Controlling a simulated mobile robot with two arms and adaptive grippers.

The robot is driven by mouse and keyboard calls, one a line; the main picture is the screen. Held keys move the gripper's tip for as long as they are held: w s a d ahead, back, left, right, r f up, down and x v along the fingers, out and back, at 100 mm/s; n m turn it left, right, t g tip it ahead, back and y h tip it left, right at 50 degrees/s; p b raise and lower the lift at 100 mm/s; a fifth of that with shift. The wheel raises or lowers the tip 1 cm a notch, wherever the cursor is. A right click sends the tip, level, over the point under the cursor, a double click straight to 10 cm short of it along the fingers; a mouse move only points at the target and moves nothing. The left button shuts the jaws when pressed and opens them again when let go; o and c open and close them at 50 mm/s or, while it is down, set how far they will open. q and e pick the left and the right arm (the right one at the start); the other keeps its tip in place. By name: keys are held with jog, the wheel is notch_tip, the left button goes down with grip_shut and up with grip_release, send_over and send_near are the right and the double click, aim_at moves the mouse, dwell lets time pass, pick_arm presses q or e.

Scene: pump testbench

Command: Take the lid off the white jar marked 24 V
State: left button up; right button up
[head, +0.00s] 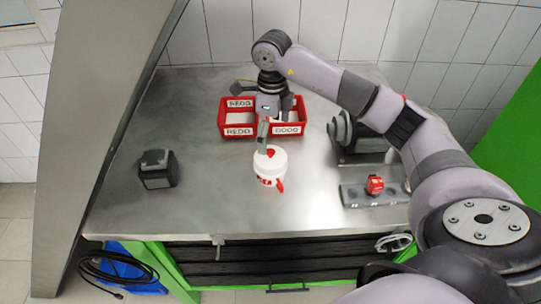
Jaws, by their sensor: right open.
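The white jar (271,173) stands on the metal bench near its middle. It has a red label low on its front, too small to read. Its white lid (274,158) sits on top, with a small red part at the centre, and looks closed. Another red part sticks out at the jar's lower right. My right gripper (264,136) reaches down from behind, open, with a finger just above the lid's back edge. I cannot tell whether it touches the lid. My left gripper is not in view.
A red two-part bin (238,131) with white labels stands behind the jar, partly hidden by my right gripper. A dark block (157,170) lies at left. A grey motor-like unit (362,138) and a grey tray (355,197) with a red piece (375,185) stand at right.

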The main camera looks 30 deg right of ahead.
aim_at(271, 151)
notch_tip(271, 151, down, 2)
jog(key=shift+f, duration=0.15)
jog(key=shift+a+f+p, duration=0.1)
jog(key=shift+f+p, duration=0.2)
jog(key=shift+p, duration=0.3)
notch_tip(271, 151, down, 4)
jog(key=shift+w+r+p, duration=0.1)
jog(key=shift+r+p, duration=0.05)
jog(key=shift+p, duration=0.9)
jog(key=shift+f, duration=0.45)
jog(key=c, duration=1)
